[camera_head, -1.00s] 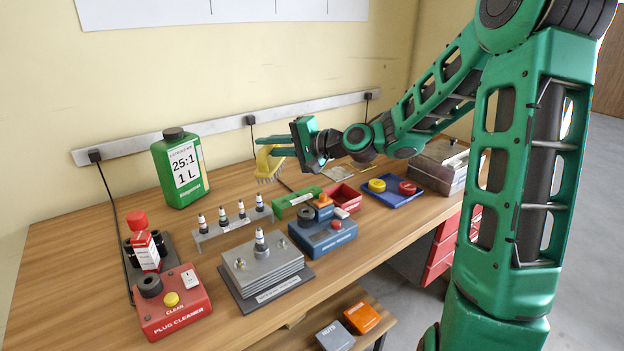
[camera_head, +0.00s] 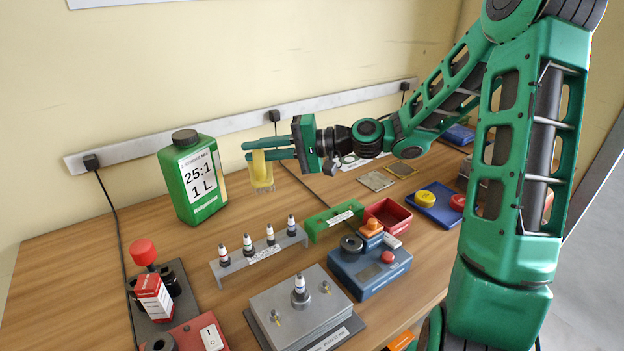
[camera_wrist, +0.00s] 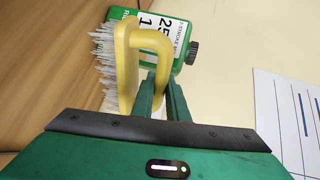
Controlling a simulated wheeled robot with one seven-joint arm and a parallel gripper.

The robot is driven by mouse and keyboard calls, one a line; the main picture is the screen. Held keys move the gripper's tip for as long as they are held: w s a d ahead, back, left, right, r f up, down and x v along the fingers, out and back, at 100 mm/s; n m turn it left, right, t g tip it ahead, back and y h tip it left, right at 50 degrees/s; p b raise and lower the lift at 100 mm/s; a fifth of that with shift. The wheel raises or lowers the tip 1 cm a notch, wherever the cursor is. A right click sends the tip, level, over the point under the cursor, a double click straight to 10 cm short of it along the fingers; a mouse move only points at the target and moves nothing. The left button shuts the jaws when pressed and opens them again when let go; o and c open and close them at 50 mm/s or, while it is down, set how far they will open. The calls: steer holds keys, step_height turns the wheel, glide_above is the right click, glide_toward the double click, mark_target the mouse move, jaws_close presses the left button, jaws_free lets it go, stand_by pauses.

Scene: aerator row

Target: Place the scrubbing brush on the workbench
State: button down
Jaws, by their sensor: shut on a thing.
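The scrubbing brush (camera_head: 262,172) has a yellow body and pale bristles. My gripper (camera_head: 262,150) is shut on it and holds it above the workbench (camera_head: 120,240), right of the green oil jug. The wrist view shows the brush (camera_wrist: 128,62) with its looped yellow handle at the fingers (camera_wrist: 160,92) and its bristles facing left.
The green jug (camera_head: 192,178) stands left of the brush. In front are a rack of spark plugs (camera_head: 260,255), a green block (camera_head: 332,220), a red bin (camera_head: 388,214) and a blue tester (camera_head: 368,268). A blue tray (camera_head: 435,208) lies right.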

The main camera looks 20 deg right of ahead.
steer(key=shift+w+d+f, duration=0.5)
steer(key=shift+d+f, duration=1)
steer(key=shift+f, duration=0.1)
steer(key=shift+w+d+f, duration=0.55)
steer(key=shift+d+f, duration=1)
steer(key=shift+w+d+f, duration=0.5)
steer(key=shift+d+f, duration=1)
steer(key=shift+f, duration=0.1)
steer(key=c, duration=1.7)
jaws_free()
steer(key=shift+c, duration=0.2)
steer(key=v, duration=1.2)
steer(key=shift+s, duration=0.1)
